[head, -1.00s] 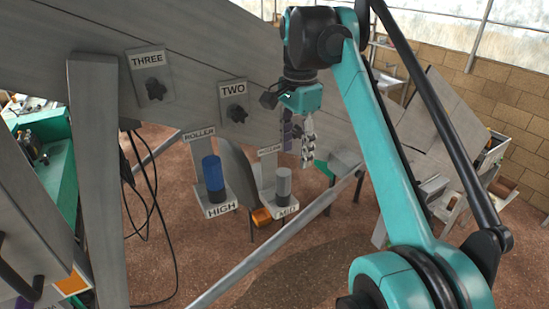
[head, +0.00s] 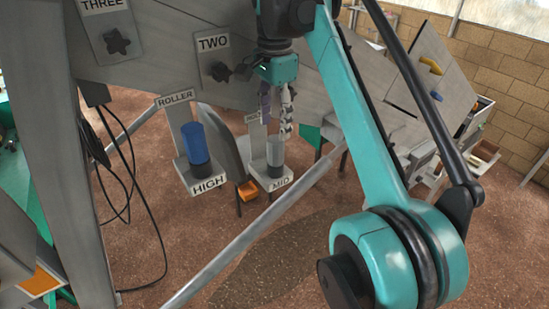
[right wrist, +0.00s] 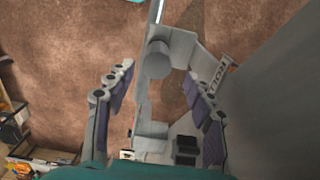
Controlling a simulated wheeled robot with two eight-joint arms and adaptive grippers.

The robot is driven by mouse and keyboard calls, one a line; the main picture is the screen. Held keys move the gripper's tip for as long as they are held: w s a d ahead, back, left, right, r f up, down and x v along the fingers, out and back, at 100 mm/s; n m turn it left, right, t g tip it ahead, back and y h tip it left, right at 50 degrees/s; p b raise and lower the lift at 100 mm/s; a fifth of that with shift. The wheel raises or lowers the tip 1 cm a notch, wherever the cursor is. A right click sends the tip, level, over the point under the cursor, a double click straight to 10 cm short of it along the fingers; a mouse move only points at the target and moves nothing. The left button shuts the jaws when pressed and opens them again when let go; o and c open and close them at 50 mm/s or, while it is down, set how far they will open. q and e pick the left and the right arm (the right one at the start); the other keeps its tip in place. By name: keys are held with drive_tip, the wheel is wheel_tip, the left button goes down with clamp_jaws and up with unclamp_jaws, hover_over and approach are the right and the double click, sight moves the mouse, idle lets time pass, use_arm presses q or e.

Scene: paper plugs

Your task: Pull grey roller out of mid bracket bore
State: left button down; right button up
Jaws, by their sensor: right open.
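The grey roller (head: 275,151) stands upright in the bracket labelled MID (head: 281,184). My right gripper (head: 276,130) is open, with its fingers pointing down just above and partly in front of the roller's top. In the right wrist view, the roller's round grey end (right wrist: 157,59) lies beyond the open fingers (right wrist: 160,80), roughly between their tips. Nothing is held. Whether a finger touches the roller cannot be told. The roller's lower end is hidden in its bracket. My left gripper is not in view.
A blue roller (head: 195,143) stands in the HIGH bracket (head: 208,184) to the left. Knobs sit below the TWO (head: 219,72) and THREE (head: 116,42) labels. An orange block (head: 248,190) is beside the MID bracket. A slanting grey bar (head: 245,240) crosses in front.

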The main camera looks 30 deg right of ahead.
sight(274, 138)
drive_tip(key=shift+s+r, duration=0.15)
drive_tip(key=shift+s, duration=0.3)
drive_tip(key=shift+w+f, duration=0.25)
drive_tip(key=shift+w, duration=0.1)
drive_tip(key=shift+f, duration=0.25)
drive_tip(key=shift+s+f+b, duration=0.1)
drive_tip(key=shift+f+b, duration=0.45)
drive_tip(key=shift+f, duration=0.05)
drive_tip(key=shift+w+f+b, duration=0.25)
drive_tip(key=shift+f+b, duration=0.15)
drive_tip(key=shift+f, duration=0.3)
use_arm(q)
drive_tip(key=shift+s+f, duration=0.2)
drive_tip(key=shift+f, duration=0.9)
use_arm(e)
drive_tip(key=shift+f, duration=0.3)
clamp_jaws()
